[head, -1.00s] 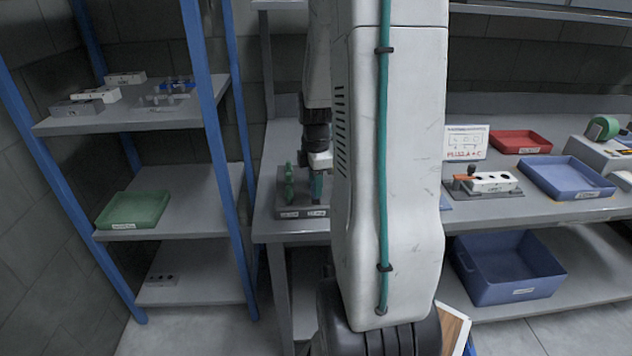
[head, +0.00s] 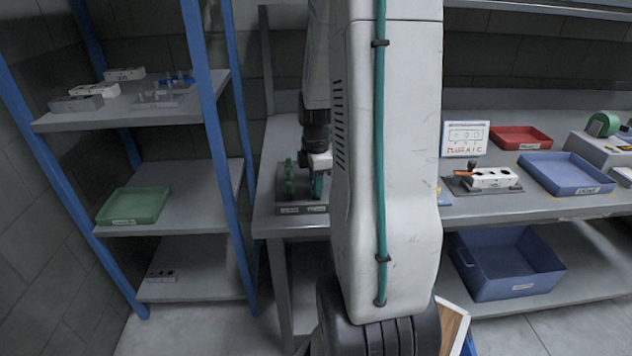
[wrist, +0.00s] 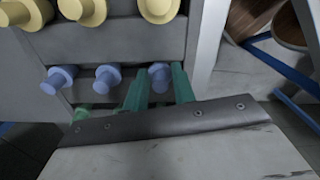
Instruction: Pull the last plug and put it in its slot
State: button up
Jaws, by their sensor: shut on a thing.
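My gripper (wrist: 162,80) has two teal fingers, and in the wrist view they close around a blue plug (wrist: 160,77). The plug is at the right end of a row of blue plugs on a grey stepped block (wrist: 118,32). Two other blue plugs (wrist: 107,76) stand to its left. Yellow plugs (wrist: 158,8) line the row above, and a green plug (wrist: 81,114) shows lower left. In the head view my gripper (head: 318,186) is low over a grey labelled base (head: 290,209) with a green upright part. My arm hides its right side, and whether the plug is seated is unclear.
A blue-posted shelf with a green tray (head: 134,206) stands left. On the right bench are a fixture with an orange handle (head: 482,180), a sign (head: 465,138), a red tray (head: 521,138) and a blue tray (head: 566,173). A blue bin (head: 507,264) sits below.

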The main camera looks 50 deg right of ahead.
jog(key=o, duration=1)
notch_tip(320, 180, up, 8)
jog(key=shift+f, duration=0.1)
